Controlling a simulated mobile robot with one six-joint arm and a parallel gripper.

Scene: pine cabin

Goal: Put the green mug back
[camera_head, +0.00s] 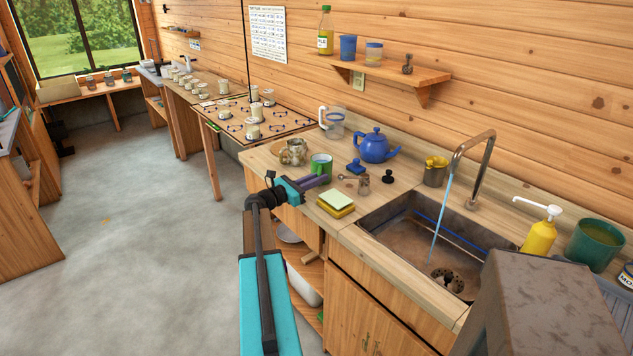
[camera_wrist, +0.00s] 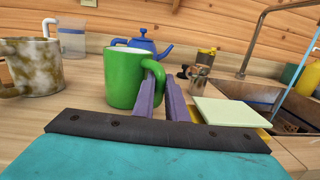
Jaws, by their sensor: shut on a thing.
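The green mug (camera_head: 321,164) stands upright on the wooden counter, left of the sink, in the head view. In the wrist view the green mug (camera_wrist: 124,80) is close in front of me, its handle on the right side. My gripper (camera_head: 322,177) is at the mug's near right side. In the wrist view my gripper's purple fingers (camera_wrist: 162,90) are shut on the mug's handle. The mug's base appears at counter level; I cannot tell whether it touches.
A speckled mug (camera_head: 294,152) and a clear jug (camera_head: 332,121) stand left and behind. A blue teapot (camera_head: 374,147) is behind. A yellow sponge with a pale top (camera_head: 336,200) lies close to the right. The sink (camera_head: 395,222) has running water. A pegged board (camera_head: 283,123) holds white cups.

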